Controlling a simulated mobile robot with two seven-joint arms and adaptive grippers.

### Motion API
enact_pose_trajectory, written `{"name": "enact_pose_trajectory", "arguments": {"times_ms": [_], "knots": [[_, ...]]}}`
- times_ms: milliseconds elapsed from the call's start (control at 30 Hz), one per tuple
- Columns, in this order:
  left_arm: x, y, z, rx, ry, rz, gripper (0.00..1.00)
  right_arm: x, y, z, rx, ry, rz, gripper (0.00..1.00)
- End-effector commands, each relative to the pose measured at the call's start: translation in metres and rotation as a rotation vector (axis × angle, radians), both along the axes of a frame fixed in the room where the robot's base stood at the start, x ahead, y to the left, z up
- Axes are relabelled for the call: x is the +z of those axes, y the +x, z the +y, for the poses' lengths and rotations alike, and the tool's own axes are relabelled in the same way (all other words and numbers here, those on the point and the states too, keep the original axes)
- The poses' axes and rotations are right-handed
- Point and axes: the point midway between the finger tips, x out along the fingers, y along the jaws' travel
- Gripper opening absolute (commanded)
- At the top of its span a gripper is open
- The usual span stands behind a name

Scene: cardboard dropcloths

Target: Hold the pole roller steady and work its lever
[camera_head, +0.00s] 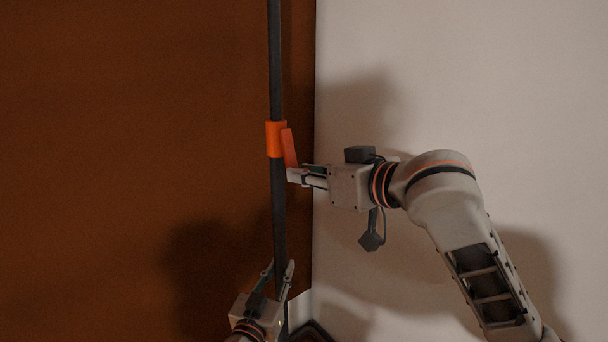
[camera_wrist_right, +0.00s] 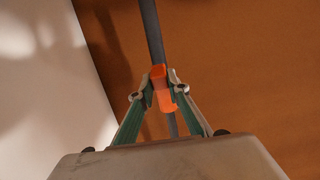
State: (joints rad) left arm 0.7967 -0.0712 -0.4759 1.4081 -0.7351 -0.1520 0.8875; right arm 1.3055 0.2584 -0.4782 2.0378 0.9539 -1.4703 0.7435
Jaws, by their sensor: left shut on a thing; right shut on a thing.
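The pole roller's dark pole (camera_head: 276,60) stands upright in the head view, and it also shows in the right wrist view (camera_wrist_right: 150,25). An orange collar (camera_head: 275,139) sits around the pole, with an orange lever (camera_head: 289,148) hanging along its right side. My right gripper (camera_head: 292,174) comes from the right and is shut on the lever. In the right wrist view its fingertips (camera_wrist_right: 157,88) lie on both sides of the orange lever (camera_wrist_right: 163,100). My left gripper (camera_head: 278,272) is shut on the pole lower down. The pole's ends and the roller are out of view.
A brown surface (camera_head: 130,120) fills the left behind the pole. A pale surface (camera_head: 480,80) fills the right behind my right arm. A small dark-edged item (camera_head: 312,332) shows in part at the bottom, near the pole's lower end in view.

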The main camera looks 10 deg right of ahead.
Motion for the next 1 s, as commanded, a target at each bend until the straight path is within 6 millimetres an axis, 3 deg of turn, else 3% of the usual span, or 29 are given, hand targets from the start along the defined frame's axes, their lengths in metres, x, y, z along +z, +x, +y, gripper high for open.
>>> {"name": "enact_pose_trajectory", "arguments": {"times_ms": [1000], "knots": [[-0.001,-0.002,-0.004,-0.006,-0.003,0.001,0.00,0.018,-0.011,-0.007,0.027,-0.143,0.208,0.00]]}}
